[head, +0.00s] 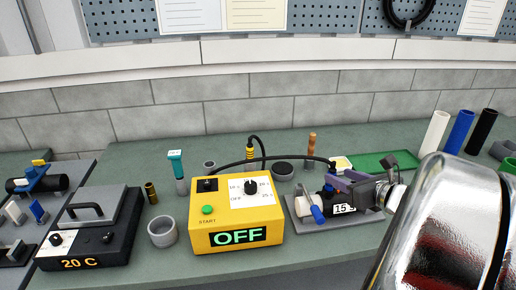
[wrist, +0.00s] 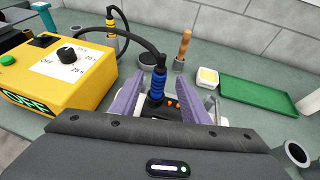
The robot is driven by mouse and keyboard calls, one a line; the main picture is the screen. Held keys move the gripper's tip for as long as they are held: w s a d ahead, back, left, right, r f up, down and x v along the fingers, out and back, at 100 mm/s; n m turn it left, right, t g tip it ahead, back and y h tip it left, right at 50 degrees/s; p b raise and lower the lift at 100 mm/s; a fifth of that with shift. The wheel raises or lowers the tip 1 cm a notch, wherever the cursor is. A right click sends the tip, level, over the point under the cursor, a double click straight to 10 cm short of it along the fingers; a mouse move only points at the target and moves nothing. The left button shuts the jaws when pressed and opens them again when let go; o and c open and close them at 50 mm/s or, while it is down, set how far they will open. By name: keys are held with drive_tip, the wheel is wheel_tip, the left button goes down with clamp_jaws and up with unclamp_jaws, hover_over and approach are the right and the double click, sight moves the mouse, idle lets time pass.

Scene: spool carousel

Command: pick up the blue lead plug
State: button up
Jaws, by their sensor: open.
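The blue lead plug (wrist: 159,84) is ribbed and upright, at the end of a black cable, in the black fixture with orange spots. In the wrist view my gripper (wrist: 155,88) is open, with one purple finger on each side of the plug. I cannot tell whether either finger touches it. In the head view my gripper (head: 338,180) is over the fixture (head: 345,209), which reads 15, and a small part of the blue plug (head: 329,188) shows beside the fingers.
The yellow box (head: 203,238) reading OFF stands left of the fixture. A yellow plug (head: 250,154) on a cable stands behind it. My silver arm covers the right front.

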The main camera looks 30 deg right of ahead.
drive_tip(key=shift+w+f, duration=0.1)
drive_tip(key=shift+w, duration=0.1)
drive_tip(key=shift+x, duration=2.6)
drive_tip(key=shift+s+f, duration=0.15)
drive_tip(key=shift+f, duration=0.05)
drive_tip(key=shift+c, duration=0.5)
clamp_jaws()
